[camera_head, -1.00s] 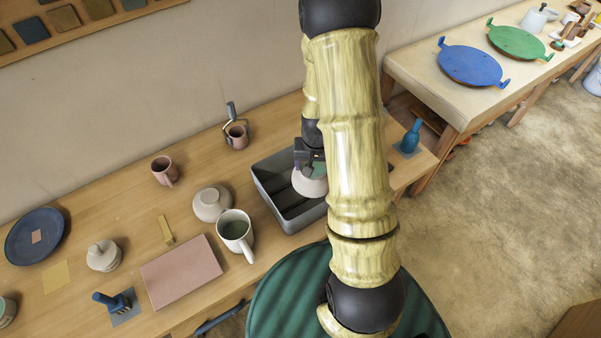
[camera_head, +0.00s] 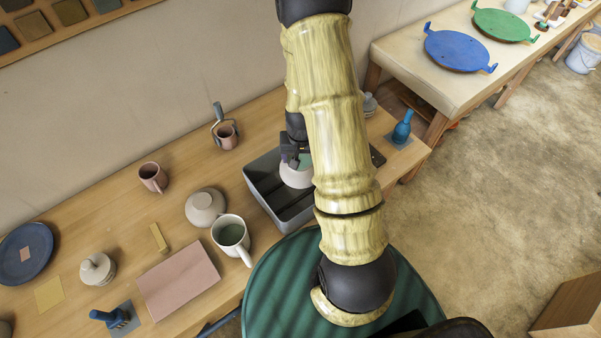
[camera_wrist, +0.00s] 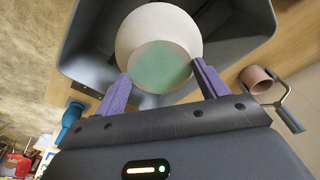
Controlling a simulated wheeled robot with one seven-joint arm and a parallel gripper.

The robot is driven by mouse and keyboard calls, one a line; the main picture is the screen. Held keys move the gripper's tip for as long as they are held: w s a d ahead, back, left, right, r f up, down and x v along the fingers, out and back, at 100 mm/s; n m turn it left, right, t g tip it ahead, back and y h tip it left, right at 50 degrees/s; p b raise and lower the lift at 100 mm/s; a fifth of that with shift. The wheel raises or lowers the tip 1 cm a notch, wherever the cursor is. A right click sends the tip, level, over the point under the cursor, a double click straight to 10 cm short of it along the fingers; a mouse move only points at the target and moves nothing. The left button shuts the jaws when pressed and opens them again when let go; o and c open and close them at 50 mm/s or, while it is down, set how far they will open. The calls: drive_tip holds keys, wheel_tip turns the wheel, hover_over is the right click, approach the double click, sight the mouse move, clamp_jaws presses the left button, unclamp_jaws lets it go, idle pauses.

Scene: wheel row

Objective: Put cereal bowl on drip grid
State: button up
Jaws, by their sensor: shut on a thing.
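In the head view the pale bowl (camera_head: 296,175) shows over the grey bin (camera_head: 262,188), partly hidden by my arm. The bin's walls surround it in the wrist view; I cannot tell whether it touches the bottom. A dark flat piece (camera_head: 377,156) lies right of the bin, mostly behind my arm; I cannot tell if it is the drip grid.
Another pale bowl (camera_head: 205,207), a white mug (camera_head: 231,234) and a pink slab (camera_head: 178,280) lie left of the bin. A blue bottle-shaped thing (camera_head: 402,130) stands at the table's right end.

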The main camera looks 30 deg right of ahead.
drive_tip(key=shift+f+p, duration=0.35)
drive_tip(key=shift+f, duration=1.45)
drive_tip(key=shift+f, duration=0.1)
drive_tip(key=shift+f+p, duration=0.7)
drive_tip(key=shift+f, duration=1.3)
drive_tip(key=shift+f, duration=0.1)
drive_tip(key=o, duration=1.8)
drive_tip(key=shift+r, duration=0.2)
